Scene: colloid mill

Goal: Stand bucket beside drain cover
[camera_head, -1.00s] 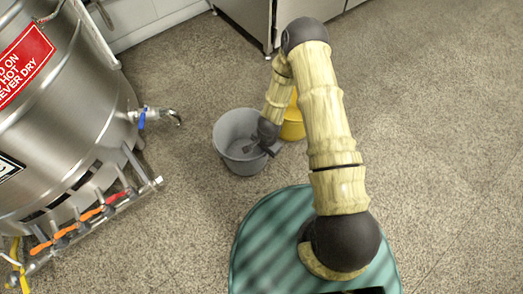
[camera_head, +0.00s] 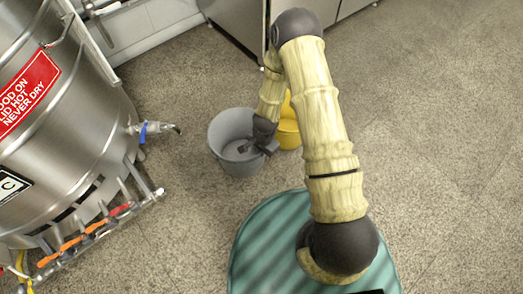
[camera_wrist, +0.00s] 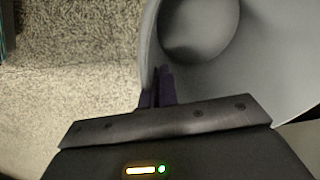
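The grey bucket (camera_head: 222,133) stands upright left of centre in the head view, open end up. It fills the upper right of the wrist view (camera_wrist: 270,60). My gripper (camera_head: 258,149) is at the bucket's right rim. In the wrist view its two dark fingers (camera_wrist: 159,88) are close together on the bucket's wall, and the gripper looks shut on it. Whether the bucket's base touches the floor cannot be told. No drain cover can be made out in either view.
A yellow container (camera_head: 288,130), partly behind my arm, stands just right of the grey bucket. A steel vat (camera_head: 70,110) with a blue-handled tap (camera_head: 146,130) and orange-handled valves (camera_head: 68,245) stands on the left. Steel cabinets (camera_head: 235,18) line the back. The floor on the right is clear.

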